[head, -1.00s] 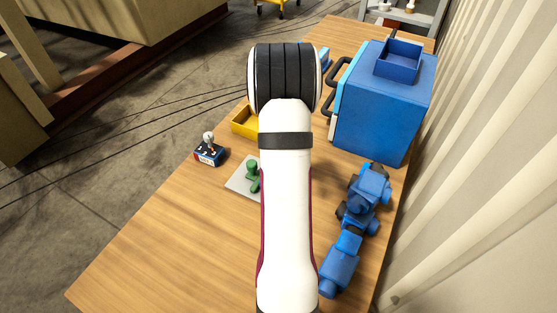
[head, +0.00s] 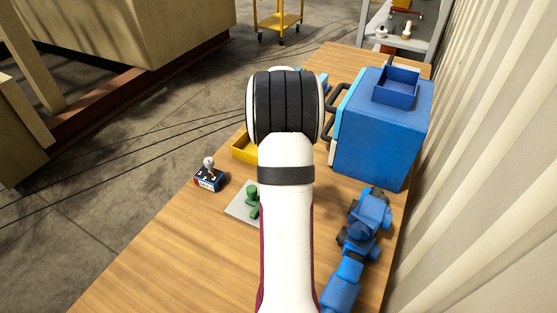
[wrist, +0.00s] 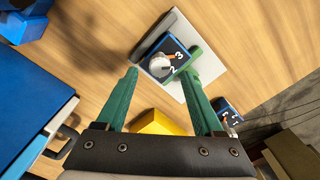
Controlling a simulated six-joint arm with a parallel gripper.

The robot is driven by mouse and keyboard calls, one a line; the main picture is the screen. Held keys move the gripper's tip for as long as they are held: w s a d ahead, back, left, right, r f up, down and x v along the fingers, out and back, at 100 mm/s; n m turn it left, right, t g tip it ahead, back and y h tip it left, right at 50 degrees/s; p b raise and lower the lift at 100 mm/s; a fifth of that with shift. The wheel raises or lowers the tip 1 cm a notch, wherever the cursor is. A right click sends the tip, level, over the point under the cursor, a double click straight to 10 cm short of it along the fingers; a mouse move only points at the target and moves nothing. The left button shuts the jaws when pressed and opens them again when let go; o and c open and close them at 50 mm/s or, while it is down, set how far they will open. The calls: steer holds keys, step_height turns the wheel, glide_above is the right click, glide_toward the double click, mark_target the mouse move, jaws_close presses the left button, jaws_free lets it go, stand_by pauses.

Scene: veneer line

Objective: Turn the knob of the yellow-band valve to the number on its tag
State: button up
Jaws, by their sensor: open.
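My gripper (wrist: 158,72) is open, its two green fingers apart, in the wrist view. A dark blue valve box (wrist: 176,50) with a round pale knob (wrist: 159,66) lies between and beyond the fingertips. The digits 2 and 3 and an orange-red mark show by the knob. I cannot tell whether the fingers touch it. A second blue valve (wrist: 228,112) with digits is at the lower right; a valve with a pale knob also shows in the head view (head: 209,176). I cannot make out a yellow band on either. My arm hides the gripper in the head view.
A grey plate (head: 237,212) carries a green part (head: 252,200) beside my arm. A yellow bin (head: 243,147) stands behind it. A blue machine (head: 385,135) and blue jointed equipment (head: 366,225) take up the right side. The table's front left (head: 165,255) is clear.

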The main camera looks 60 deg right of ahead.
step_height(320, 180, up, 13)
steer(key=shift+f, duration=0.15)
steer(key=w+a+r+n+y, duration=0.1)
steer(key=w+a+n, duration=0.1)
steer(key=a, duration=1.2)
steer(key=w+a+r+n, duration=0.1)
steer(key=a, duration=1.4)
steer(key=s+a+f+n, duration=0.1)
steer(key=s+a+f, duration=0.3)
steer(key=s+a, duration=0.6)
steer(key=shift+s+a+f+n+y, duration=0.3)
steer(key=shift+s+a+y, duration=0.1)
steer(key=shift+a, duration=0.65)
